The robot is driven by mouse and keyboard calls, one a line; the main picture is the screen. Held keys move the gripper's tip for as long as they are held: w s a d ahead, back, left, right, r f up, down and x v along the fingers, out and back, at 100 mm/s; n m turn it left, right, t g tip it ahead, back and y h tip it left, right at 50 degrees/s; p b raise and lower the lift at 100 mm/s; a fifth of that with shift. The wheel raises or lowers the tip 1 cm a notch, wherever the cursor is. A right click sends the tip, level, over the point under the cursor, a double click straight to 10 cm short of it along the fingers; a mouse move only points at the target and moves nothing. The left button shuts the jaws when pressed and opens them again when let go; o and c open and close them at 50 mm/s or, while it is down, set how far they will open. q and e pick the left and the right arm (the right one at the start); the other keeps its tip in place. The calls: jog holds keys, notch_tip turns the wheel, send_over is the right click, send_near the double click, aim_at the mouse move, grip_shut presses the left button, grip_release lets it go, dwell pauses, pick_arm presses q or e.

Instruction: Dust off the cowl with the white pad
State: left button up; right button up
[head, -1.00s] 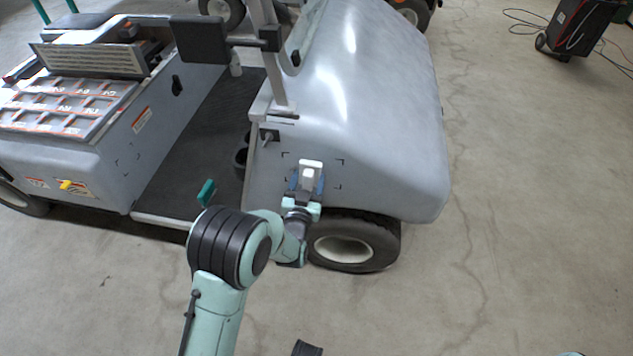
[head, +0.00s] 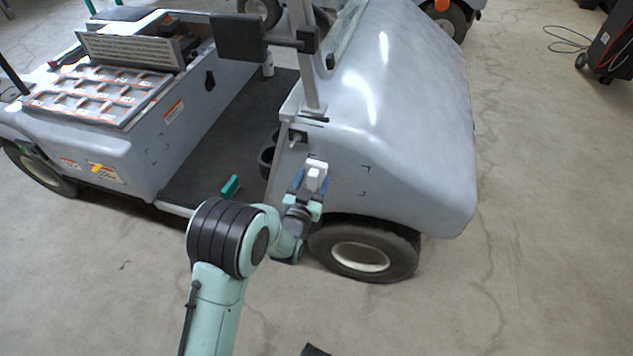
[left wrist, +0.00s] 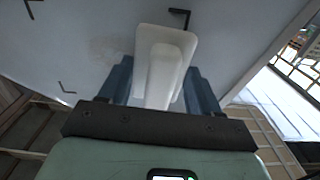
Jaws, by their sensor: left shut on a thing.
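The grey cowl (head: 415,110) is the cart's rounded front body, above the front wheel. Dark corner marks (head: 365,167) sit on its side panel. My left gripper (head: 311,186) is shut on the white pad (head: 316,170) at the left part of this panel, left of the right-hand marks. In the left wrist view the pad (left wrist: 165,58) stands between the blue fingers, with the grey panel (left wrist: 60,45) behind it. A faint brownish patch shows on the panel left of the pad. I cannot tell whether the pad touches the panel. My right gripper is out of view.
The front wheel (head: 362,256) is just below my left gripper. A black cup holder (head: 266,161) and a green object (head: 230,187) are left of it, by the cart floor. A dark wheeled unit (head: 612,45) stands back right.

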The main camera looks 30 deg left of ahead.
pick_arm(q)
jog(key=shift+a+r, duration=0.1)
jog(key=shift+a, duration=0.05)
jog(key=shift+p+v, duration=0.45)
jog(key=shift+v, duration=2.55)
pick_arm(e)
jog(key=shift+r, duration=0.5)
pick_arm(q)
jog(key=shift+w, duration=0.1)
jog(key=v, duration=0.3)
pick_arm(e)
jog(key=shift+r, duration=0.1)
pick_arm(q)
jog(key=shift+b+x, duration=0.7)
jog(key=shift+x, duration=2.7)
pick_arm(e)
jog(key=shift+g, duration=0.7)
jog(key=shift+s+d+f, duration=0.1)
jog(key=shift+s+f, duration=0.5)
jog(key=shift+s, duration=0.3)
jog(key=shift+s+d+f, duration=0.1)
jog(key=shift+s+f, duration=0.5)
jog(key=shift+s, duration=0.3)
